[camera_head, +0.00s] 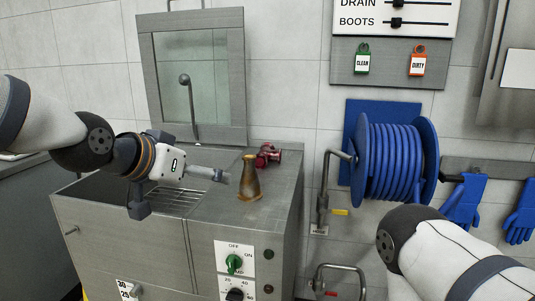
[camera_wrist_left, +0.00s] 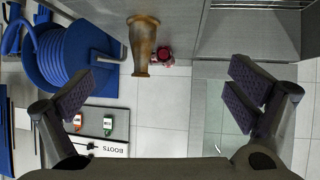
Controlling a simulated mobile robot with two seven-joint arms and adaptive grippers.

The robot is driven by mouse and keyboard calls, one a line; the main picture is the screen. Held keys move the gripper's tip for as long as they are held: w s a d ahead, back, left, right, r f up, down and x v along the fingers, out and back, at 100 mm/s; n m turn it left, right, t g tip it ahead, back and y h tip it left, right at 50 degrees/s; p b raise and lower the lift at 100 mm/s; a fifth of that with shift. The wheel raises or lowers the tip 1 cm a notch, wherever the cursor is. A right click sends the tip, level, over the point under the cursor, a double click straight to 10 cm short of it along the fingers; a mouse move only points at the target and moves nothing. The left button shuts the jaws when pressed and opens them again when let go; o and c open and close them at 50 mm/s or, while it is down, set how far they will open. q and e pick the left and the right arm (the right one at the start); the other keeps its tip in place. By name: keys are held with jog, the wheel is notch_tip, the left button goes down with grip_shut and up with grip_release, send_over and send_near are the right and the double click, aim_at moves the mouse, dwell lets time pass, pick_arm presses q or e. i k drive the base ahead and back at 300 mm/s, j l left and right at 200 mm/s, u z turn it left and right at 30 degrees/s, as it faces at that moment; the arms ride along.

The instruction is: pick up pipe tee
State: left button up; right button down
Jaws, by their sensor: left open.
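A small dark red flanged fitting (camera_head: 267,155), which looks like the pipe tee, sits on the steel top near the back wall. It also shows in the left wrist view (camera_wrist_left: 163,55), partly beside a brown tapered, bottle-like piece (camera_wrist_left: 142,45). That brown piece (camera_head: 249,180) stands upright on the steel top in front of the red fitting. My left gripper (camera_head: 221,176) is above the steel top, left of the brown piece, pointing right. In the left wrist view its fingers (camera_wrist_left: 158,93) are wide apart with nothing between them. My right gripper is out of view.
A sink basin with a rack (camera_head: 175,201) lies left, with a tall framed panel (camera_head: 198,75) behind it. A blue hose reel (camera_head: 392,158) and a pipe handle (camera_head: 326,180) are to the right. Control knobs (camera_head: 234,264) are on the cabinet front.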

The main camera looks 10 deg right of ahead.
aim_at(268, 152)
jog(key=i+l, duration=0.8)
